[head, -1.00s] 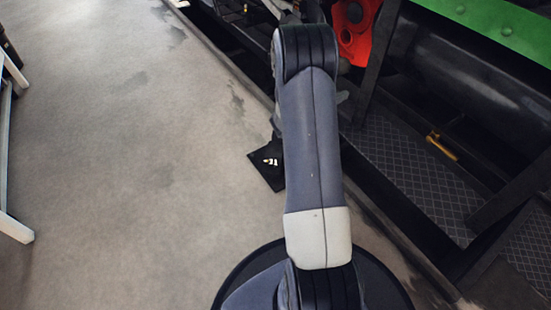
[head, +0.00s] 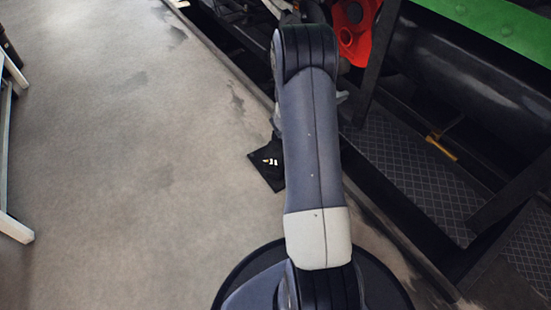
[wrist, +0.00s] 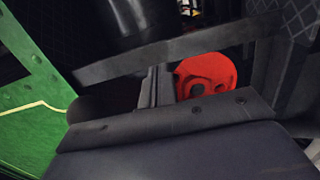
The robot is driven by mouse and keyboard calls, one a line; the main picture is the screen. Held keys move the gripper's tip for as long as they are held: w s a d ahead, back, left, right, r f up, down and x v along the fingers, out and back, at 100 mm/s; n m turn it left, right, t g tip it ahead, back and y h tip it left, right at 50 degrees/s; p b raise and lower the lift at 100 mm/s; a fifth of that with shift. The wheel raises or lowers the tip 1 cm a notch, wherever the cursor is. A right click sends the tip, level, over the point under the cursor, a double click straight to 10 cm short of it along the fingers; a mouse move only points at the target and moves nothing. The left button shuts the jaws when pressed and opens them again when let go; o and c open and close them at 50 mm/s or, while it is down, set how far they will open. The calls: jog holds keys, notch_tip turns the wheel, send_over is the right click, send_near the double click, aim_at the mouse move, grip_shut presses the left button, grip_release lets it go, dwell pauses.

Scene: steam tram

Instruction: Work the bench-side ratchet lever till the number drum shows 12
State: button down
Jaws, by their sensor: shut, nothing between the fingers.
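My gripper (wrist: 156,75) shows in the wrist view as two dark fingers shut together, with nothing between them. A red part with dark holes (wrist: 205,76) is close to the right of the fingers; I cannot tell if they touch. A red part also shows in the head view (head: 355,32), at the top, right of my arm. I cannot make out which part is the ratchet lever. A small yellow handle (head: 441,148) lies low at the right in the head view. No number on a drum is readable. My arm hides the gripper's tips in the head view.
A green panel (head: 490,27) is at the upper right, also at the left in the wrist view (wrist: 30,105). A dark bar (wrist: 150,60) crosses beyond the fingers. A patterned dark step (head: 410,180) lies right of my arm.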

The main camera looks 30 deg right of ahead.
dwell(0.5)
jog(key=w+r, duration=0.1)
jog(key=w, duration=0.1)
jog(key=w+r, duration=0.1)
jog(key=w, duration=0.1)
jog(key=w+r, duration=0.1)
jog(key=w, duration=0.2)
jog(key=shift+a+b, duration=0.25)
jog(key=shift+b, duration=0.05)
jog(key=w+r, duration=0.2)
jog(key=w, duration=0.5)
jog(key=shift+a+r, duration=0.15)
jog(key=shift+a, duration=0.15)
jog(key=w+r, duration=0.1)
jog(key=w, duration=0.6)
jog(key=shift+a, duration=0.25)
jog(key=shift+w+b, duration=0.15)
jog(key=shift+b, duration=0.15)
